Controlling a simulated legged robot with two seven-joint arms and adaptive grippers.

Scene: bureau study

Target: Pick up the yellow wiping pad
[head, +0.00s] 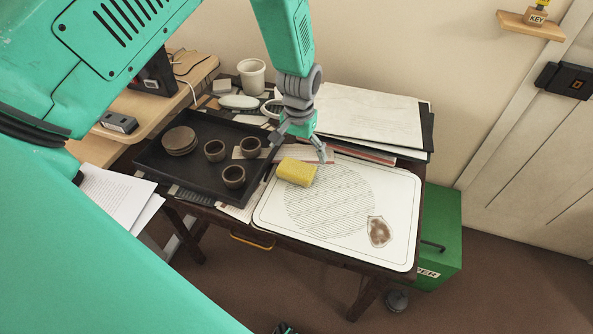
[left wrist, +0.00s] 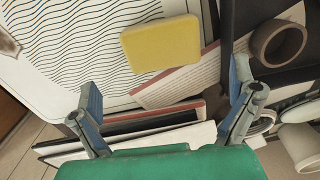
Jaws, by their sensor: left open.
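The yellow wiping pad (head: 296,171) lies on the upper left part of a white board (head: 390,252) with a round pattern of wavy lines. In the left wrist view the pad (left wrist: 161,46) is a plain yellow block beyond the fingertips. My left gripper (head: 303,149) is open and empty, just behind and above the pad in the head view. In the left wrist view its two fingers (left wrist: 165,90) are spread wide, with the pad ahead of the gap and apart from both. My right gripper is not in view.
A dark tray (head: 165,183) with small brown cups and stacked round dishes stands left of the board. A brown stain (head: 379,232) marks the board's right side. Papers and folders (head: 370,118) are stacked behind it. A white cup (head: 252,76) stands at the back.

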